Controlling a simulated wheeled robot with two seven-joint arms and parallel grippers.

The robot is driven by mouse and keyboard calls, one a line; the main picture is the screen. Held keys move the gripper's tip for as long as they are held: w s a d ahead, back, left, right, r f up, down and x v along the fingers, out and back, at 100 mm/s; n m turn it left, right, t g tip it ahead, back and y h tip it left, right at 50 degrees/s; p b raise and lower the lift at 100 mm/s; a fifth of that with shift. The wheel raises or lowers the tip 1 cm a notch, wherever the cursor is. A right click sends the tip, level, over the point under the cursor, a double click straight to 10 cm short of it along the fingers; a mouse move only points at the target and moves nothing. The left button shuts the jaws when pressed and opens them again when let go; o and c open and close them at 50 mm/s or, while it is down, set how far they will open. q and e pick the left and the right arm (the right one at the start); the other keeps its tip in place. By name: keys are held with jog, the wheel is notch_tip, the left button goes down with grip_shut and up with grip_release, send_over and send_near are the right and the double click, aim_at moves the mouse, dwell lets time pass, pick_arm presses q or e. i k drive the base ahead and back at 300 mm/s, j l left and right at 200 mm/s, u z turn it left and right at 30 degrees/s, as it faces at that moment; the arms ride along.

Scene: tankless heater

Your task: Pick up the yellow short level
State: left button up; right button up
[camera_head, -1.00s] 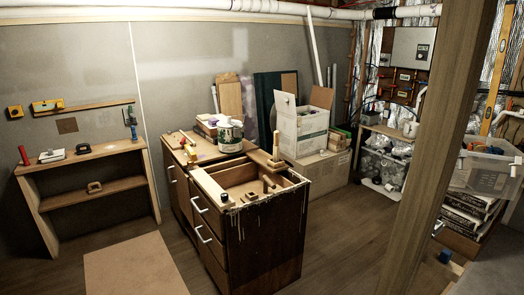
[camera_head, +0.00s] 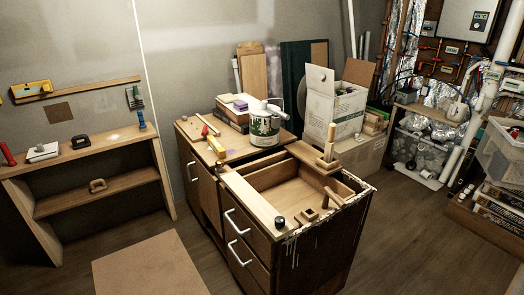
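Two short yellow things are in the head view, and I cannot tell for sure which is the yellow short level. One yellow piece (camera_head: 32,89) with a pale middle section stands on the narrow wall ledge at the far left. A small yellow block-like piece (camera_head: 216,147) is on the wooden cabinet top, left of the white-and-green tub (camera_head: 264,130). Neither is touched by a gripper. My left and right grippers are both out of view.
A wooden cabinet (camera_head: 238,262) with an open-topped section stands in the middle. A wooden shelf unit (camera_head: 110,142) is at the left wall. A cardboard sheet (camera_head: 150,268) lies on the floor before them. A white box (camera_head: 330,112) stands behind the cabinet.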

aim_at(216, 146)
jog(key=i+j, duration=0.1)
jog(key=j, duration=0.3)
jog(key=i+j+u, duration=0.15)
jog(key=j, duration=0.25)
jog(key=z, duration=0.55)
jog(key=i+j+z, duration=0.3)
jog(key=i+j, duration=0.15)
jog(key=j, duration=0.15)
jog(key=i+j+z, duration=0.3)
jog(key=j, duration=0.35)
jog(key=i+j+z, duration=0.15)
jog(key=j, duration=0.25)
jog(key=i+l, duration=0.05)
jog(key=i, duration=0.05)
